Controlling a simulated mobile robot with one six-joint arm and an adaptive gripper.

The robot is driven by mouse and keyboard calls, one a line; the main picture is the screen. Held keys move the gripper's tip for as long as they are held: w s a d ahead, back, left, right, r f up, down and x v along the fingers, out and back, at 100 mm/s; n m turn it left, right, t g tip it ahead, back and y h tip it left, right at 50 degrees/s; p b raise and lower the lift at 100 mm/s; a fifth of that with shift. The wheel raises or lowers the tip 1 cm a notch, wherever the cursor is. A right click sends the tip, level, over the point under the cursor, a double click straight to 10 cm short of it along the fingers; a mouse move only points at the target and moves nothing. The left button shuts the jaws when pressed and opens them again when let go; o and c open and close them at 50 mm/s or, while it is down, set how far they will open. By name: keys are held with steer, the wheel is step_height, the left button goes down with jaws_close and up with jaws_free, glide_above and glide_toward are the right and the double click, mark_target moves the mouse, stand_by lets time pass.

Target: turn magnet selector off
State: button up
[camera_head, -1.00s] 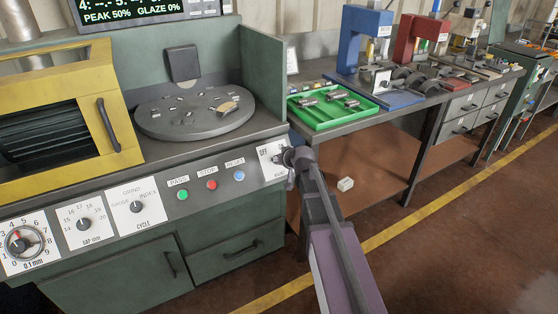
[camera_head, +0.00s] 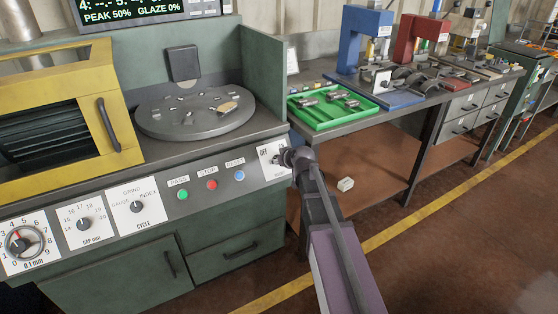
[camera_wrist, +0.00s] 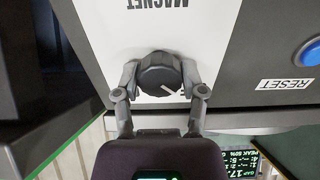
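The magnet selector is a dark ribbed knob (camera_wrist: 160,73) with a white pointer line, on a white plate (camera_wrist: 215,25) marked MAGNET. In the head view this plate (camera_head: 266,152) is at the right end of the grinder's front panel, with OFF readable at its upper left. My gripper (camera_wrist: 160,78) has one finger on each side of the knob, and both fingertips appear to touch it. In the head view my gripper (camera_head: 283,158) covers most of the knob. The pointer line slants toward the lower right in the wrist view. Its set position cannot be read against the labels.
The blue reset button (camera_head: 239,175), red stop button (camera_head: 211,185) and green button (camera_head: 182,194) lie left of the selector. A green tray (camera_head: 318,122) with metal parts sits on the bench at right. Open floor lies below and right of my arm.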

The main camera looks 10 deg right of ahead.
steer(key=o, duration=0.4)
steer(key=shift+c, duration=0.2)
steer(key=shift+m, duration=0.4)
